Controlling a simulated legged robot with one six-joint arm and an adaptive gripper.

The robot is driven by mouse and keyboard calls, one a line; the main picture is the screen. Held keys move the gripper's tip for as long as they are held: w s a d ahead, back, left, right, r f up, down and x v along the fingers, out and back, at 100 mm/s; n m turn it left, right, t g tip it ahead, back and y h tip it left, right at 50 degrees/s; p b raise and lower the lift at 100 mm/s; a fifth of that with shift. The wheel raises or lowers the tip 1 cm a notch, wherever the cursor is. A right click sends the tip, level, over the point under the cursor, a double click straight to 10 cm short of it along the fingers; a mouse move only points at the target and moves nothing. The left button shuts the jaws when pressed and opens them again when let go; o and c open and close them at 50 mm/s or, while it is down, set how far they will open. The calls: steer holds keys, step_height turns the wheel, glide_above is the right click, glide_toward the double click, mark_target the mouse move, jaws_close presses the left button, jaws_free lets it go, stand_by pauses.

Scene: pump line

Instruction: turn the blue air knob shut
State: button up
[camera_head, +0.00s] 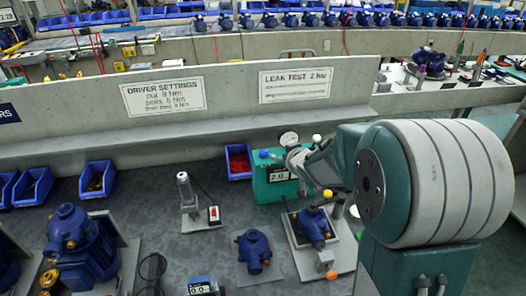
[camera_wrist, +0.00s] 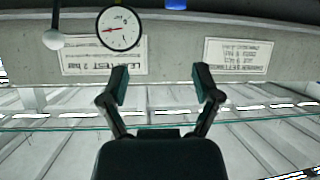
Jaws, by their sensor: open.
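The blue air knob (camera_head: 264,154) sits on top of the green leak tester box (camera_head: 272,184), left of the round gauge (camera_head: 289,138). In the wrist view, which is upside down, a blue piece at the top edge (camera_wrist: 176,4) looks like the knob, mostly cut off. The gauge (camera_wrist: 118,28) hangs to its left there. My gripper (camera_wrist: 162,80) is open and empty, its two fingers apart and not touching the blue piece. In the head view my arm comes from the right, and its end (camera_head: 300,157) is small beside the tester, just right of the knob.
A white ball on a rod (camera_wrist: 53,40) is beside the gauge. A blue pump on a plate with a yellow ball (camera_head: 328,194) stands in front of the tester. A red-filled blue bin (camera_head: 238,162) is left of it. A low wall with signs (camera_head: 162,95) runs behind.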

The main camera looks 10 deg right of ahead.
steer(key=y, duration=0.2)
glide_toward(265, 152)
steer(key=shift+n, duration=0.4)
steer(key=x, duration=1.1)
steer(key=shift+s+a, duration=0.1)
jaws_close()
